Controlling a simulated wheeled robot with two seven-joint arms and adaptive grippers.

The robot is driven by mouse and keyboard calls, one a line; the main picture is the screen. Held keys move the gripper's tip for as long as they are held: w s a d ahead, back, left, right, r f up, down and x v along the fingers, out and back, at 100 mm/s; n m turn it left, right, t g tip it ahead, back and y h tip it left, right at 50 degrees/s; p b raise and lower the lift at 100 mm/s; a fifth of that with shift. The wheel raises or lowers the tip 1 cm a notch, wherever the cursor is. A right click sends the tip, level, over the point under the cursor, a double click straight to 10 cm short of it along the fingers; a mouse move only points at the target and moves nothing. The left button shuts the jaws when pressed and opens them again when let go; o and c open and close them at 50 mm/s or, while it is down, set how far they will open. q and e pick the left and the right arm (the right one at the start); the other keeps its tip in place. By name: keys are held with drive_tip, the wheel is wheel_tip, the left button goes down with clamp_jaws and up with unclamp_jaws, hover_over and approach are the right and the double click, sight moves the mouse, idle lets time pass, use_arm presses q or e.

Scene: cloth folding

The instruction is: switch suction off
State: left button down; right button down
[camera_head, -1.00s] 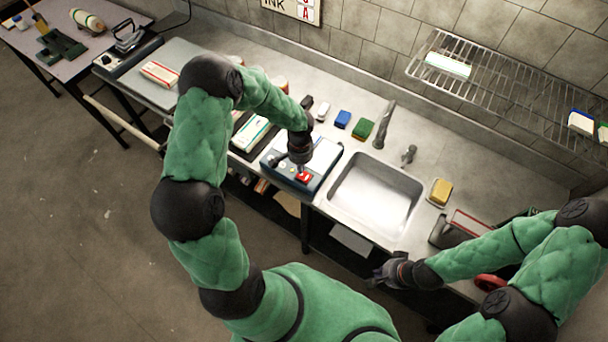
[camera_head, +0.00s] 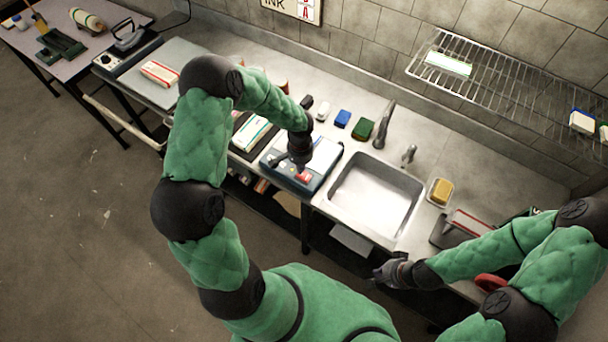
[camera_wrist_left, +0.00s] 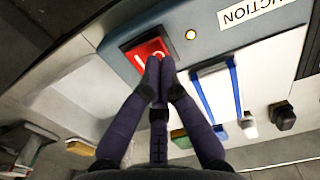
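The suction unit (camera_head: 328,158) is a blue-grey box with a light top, on the counter left of the sink. Its red rocker switch (camera_wrist_left: 146,52) has white marks and sits in a dark frame; it also shows in the head view (camera_head: 304,177). A small lamp (camera_wrist_left: 190,34) beside it glows amber. My left gripper (camera_wrist_left: 160,60) is shut, its fingertips together at the switch and covering part of it. They seem to touch it; the rocker's tilt is hard to tell. My right gripper (camera_head: 380,274) hangs by the counter's front edge, too small to read.
The sink (camera_head: 375,195) and faucet (camera_head: 384,125) are right of the unit. A blue block (camera_head: 342,118), a green block (camera_head: 362,129) and a yellow sponge (camera_head: 441,190) lie around the sink. A wire rack (camera_head: 490,85) hangs on the wall.

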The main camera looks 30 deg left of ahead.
use_arm(q)
drive_tip(key=shift+f+b, duration=0.85)
drive_tip(key=shift+f, duration=0.1)
idle(0.5)
drive_tip(key=shift+r+p, duration=2.15)
drive_tip(key=shift+r, duration=1.4)
drive_tip(key=s+d+f+n+h, duration=0.2)
drive_tip(key=s+d+f, duration=0.55)
drive_tip(key=s, duration=0.25)
drive_tip(key=s+d+f+n+h, duration=0.2)
drive_tip(key=s+d+f, duration=0.4)
drive_tip(key=s+d, duration=0.3)
wheel_tip(320, 180, down, 15)
drive_tip(key=w+d+b, duration=0.1)
drive_tip(key=w+b, duration=0.1)
drive_tip(key=b, duration=1.5)
drive_tip(key=shift+d+f+m, duration=0.15)
drive_tip(key=shift+d+m, duration=0.15)
drive_tip(key=shift+d, duration=0.05)
